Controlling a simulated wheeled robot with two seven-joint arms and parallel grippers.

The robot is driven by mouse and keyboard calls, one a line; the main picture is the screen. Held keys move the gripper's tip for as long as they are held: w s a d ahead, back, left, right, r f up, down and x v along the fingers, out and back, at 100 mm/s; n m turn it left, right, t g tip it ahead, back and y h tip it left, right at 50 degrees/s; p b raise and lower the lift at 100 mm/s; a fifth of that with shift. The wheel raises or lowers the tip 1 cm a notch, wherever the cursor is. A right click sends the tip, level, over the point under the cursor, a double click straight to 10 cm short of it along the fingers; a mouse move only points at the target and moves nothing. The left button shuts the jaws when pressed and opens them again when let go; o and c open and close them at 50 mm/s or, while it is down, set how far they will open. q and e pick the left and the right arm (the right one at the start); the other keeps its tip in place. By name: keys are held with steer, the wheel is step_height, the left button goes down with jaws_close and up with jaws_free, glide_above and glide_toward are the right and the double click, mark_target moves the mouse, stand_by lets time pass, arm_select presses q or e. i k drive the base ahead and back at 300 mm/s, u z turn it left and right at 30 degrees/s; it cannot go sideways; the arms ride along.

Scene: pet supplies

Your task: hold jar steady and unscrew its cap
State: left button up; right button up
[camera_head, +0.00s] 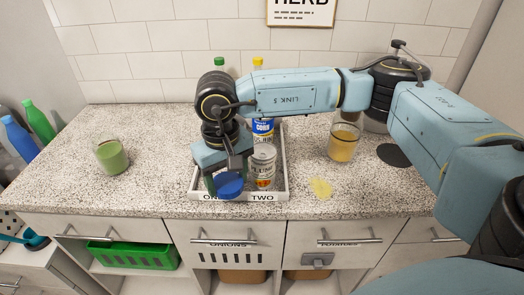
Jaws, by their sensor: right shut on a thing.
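A round blue cap (229,184) shows at the front left of a white tray (281,192) on the counter. The jar's body below the cap cannot be made out. My right gripper (226,180) comes down from above with its fingers on either side of the cap and is shut on it. Whether the cap is still seated on a jar cannot be told. My left gripper is not in view, and nothing else is seen holding the jar.
A can (263,168) stands close to the right of my gripper, with a blue and yellow can (263,129) behind. A green glass (112,156) stands left and an orange glass (343,143) right. A yellow patch (321,188) lies on the counter (160,165).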

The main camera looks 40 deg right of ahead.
mark_target(107, 148)
steer(key=k, duration=0.45)
steer(key=u, duration=1.1)
steer(key=i, duration=0.5)
steer(key=z, duration=2.3)
steer(key=i, duration=1)
